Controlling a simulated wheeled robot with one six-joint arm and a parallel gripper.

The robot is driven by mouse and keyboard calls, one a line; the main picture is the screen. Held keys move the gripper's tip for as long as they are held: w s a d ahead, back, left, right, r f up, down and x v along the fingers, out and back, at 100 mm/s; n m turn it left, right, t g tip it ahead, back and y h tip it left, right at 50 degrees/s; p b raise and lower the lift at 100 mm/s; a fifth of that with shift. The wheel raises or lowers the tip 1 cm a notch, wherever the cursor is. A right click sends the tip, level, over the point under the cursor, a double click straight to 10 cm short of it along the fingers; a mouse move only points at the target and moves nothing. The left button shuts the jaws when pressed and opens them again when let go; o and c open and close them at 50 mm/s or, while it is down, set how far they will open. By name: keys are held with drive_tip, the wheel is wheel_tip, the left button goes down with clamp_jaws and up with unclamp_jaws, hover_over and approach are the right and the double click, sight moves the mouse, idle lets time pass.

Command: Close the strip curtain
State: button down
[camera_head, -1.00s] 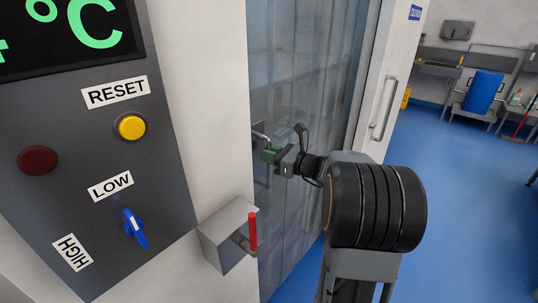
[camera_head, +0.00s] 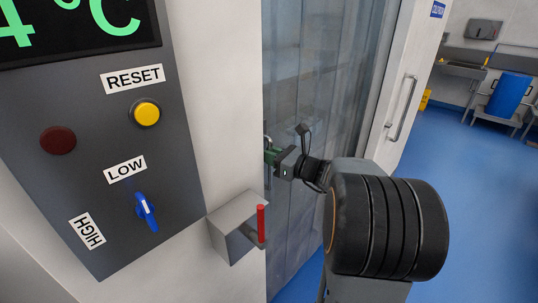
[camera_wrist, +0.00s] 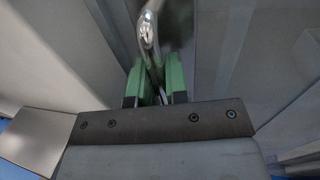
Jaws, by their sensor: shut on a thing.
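The strip curtain (camera_head: 325,75) hangs as grey, see-through strips across the doorway, and it reaches the left door post in the head view. A metal handle (camera_wrist: 149,30) stands at its left edge. My gripper (camera_head: 272,156) is at this edge, with its green fingers on either side of the handle bar. In the wrist view my gripper (camera_wrist: 155,85) is shut on the handle, which runs down between the fingers. The lower part of the handle is hidden behind my gripper in the wrist view.
A control panel (camera_head: 85,215) with a yellow button (camera_head: 146,112) and a blue knob (camera_head: 146,212) is on the left wall. A metal box with a red lever (camera_head: 261,222) juts out below the handle. A white door (camera_head: 420,62) with a long handle stands right.

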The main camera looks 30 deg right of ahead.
drive_tip(key=shift+a, duration=0.15)
drive_tip(key=c, duration=1.1)
unclamp_jaws()
drive_tip(key=shift+s+a, duration=0.1)
drive_tip(key=shift+c, duration=0.2)
drive_tip(key=shift+s, duration=0.1)
drive_tip(key=b+v, duration=0.1)
drive_tip(key=v, duration=1.2)
drive_tip(key=shift+s+d+b, duration=0.25)
drive_tip(key=shift+b, duration=0.1)
drive_tip(key=shift+f, duration=0.1)
